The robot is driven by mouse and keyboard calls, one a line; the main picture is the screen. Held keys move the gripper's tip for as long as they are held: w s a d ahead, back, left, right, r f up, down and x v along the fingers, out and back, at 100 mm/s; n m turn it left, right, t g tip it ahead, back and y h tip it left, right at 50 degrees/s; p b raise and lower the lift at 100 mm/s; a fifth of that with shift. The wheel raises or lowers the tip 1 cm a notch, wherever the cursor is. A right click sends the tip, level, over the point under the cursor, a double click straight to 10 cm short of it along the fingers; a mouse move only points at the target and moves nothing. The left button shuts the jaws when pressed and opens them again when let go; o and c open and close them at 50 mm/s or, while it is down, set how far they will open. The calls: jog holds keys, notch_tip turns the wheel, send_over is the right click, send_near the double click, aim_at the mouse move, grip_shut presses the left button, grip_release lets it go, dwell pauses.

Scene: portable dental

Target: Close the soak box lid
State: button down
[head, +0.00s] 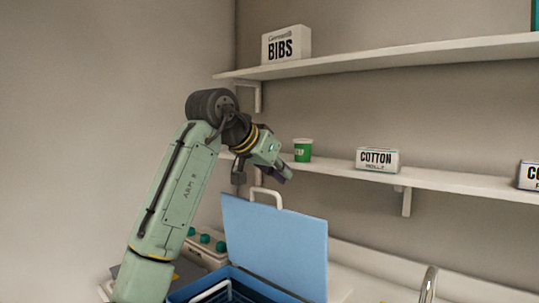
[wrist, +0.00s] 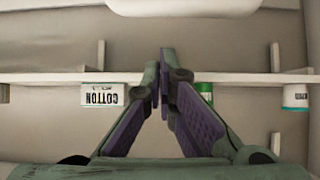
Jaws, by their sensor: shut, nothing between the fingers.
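The soak box (head: 235,283) is blue and stands at the bottom of the head view, its lower part cut off by the frame. Its light blue lid (head: 275,245) is open and stands nearly upright. A white arched handle (head: 265,194) shows at the lid's top edge. My gripper (head: 286,173) is above the lid's top edge in the head view, apart from it in the picture. In the wrist view my gripper (wrist: 161,65) has its purple-padded fingers together with nothing between them. The box and lid do not show in the wrist view.
A wall shelf (head: 450,183) behind my gripper holds a green cup (head: 303,150) and a cotton box (head: 377,160). A higher shelf (head: 400,56) holds a bibs box (head: 286,44). A white unit with teal knobs (head: 207,243) stands left of the lid; a faucet (head: 428,284) is at right.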

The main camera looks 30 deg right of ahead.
aim_at(271, 209)
jog(key=a, duration=0.2)
jog(key=s+a, duration=0.1)
jog(key=shift+a+f, duration=0.3)
jog(key=shift+a, duration=0.05)
jog(key=shift+s+f, duration=0.1)
jog(key=shift+a, duration=0.1)
